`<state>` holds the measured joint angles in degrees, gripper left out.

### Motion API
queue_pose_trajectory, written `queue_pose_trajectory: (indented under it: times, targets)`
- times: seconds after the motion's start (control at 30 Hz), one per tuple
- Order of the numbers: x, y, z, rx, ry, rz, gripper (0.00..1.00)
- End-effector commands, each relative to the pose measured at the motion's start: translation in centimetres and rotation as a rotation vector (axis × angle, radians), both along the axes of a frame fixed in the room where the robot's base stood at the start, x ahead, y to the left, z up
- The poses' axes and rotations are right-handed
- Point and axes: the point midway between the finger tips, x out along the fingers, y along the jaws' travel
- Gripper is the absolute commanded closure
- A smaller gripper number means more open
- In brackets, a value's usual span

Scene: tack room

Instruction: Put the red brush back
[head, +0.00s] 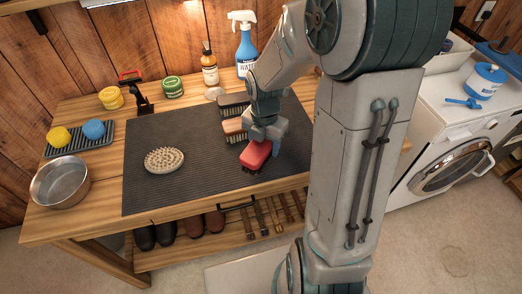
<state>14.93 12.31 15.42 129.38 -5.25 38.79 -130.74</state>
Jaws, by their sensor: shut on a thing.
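The red brush (256,154) is near the right front of the dark ribbed mat (185,185) on the wooden table. My gripper (264,141) reaches down from above and is shut on the red brush at its far end. Its fingers hide part of the brush. I cannot tell whether the brush touches the mat. Two other brushes, a dark-topped one (233,100) and a tan-orange one (234,126), stand just behind and left of my gripper.
An oval pale brush (164,160) lies on the mat's left. A metal bowl (60,183) and a tray (98,145) with two balls are farther left. The mat's front middle is clear.

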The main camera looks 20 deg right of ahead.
Motion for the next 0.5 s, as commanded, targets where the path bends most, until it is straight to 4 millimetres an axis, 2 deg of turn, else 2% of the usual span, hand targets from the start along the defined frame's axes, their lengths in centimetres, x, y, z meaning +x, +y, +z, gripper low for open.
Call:
queue_pose_trajectory:
  times: [0.17, 0.4, 0.5]
  targets:
    - [0.8, 0.4, -0.7, 0.0, 0.001, -0.001, 0.8]
    - [0.8, 0.4, -4.0, 0.0, 0.004, 0.001, 0.8]
    - [0.8, 0.4, -4.5, 0.0, 0.0, -0.001, 0.8]
